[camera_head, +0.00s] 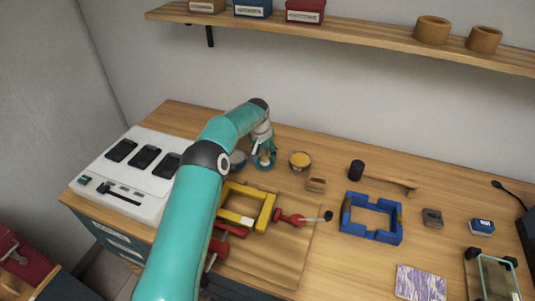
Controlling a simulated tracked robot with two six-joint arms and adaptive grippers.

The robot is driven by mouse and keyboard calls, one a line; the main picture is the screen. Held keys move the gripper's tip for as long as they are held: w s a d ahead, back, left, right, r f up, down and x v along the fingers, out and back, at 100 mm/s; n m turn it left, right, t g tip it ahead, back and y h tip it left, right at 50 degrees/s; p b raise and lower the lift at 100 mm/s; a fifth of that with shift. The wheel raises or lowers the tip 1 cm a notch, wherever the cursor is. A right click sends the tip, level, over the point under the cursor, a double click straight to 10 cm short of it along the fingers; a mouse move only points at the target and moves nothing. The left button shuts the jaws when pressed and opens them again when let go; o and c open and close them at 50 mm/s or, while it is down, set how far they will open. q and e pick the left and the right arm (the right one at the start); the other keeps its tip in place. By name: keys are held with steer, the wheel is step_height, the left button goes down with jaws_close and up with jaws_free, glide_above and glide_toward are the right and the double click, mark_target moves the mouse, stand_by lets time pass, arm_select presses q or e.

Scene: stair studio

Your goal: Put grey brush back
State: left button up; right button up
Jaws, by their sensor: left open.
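My left arm reaches in from the lower left over the bench, and my left gripper (264,162) is open, pointing down near the back of the bench. It is between a dark blue round tin (238,160) and a round tin with yellow contents (300,160). I cannot tell whether anything lies between its fingers. No grey brush can be picked out for certain; a small grey block-like item (432,217) lies on the right of the bench, and a small brown block (316,184) lies nearer the gripper. My right gripper is not in view.
A yellow frame clamp (248,222), a red-handled tool (292,218) and a blue square frame (371,218) lie mid-bench. A black-headed mallet (357,170) lies behind. A white device (130,180) stands left. A wall shelf (360,34) overhangs the back.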

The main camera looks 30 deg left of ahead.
arm_select(q)
steer(key=shift+r, duration=0.4)
steer(key=b+v, duration=0.2)
steer(key=v, duration=0.9)
steer(key=shift+r, duration=0.2)
steer(key=shift+s+d+f, duration=0.1)
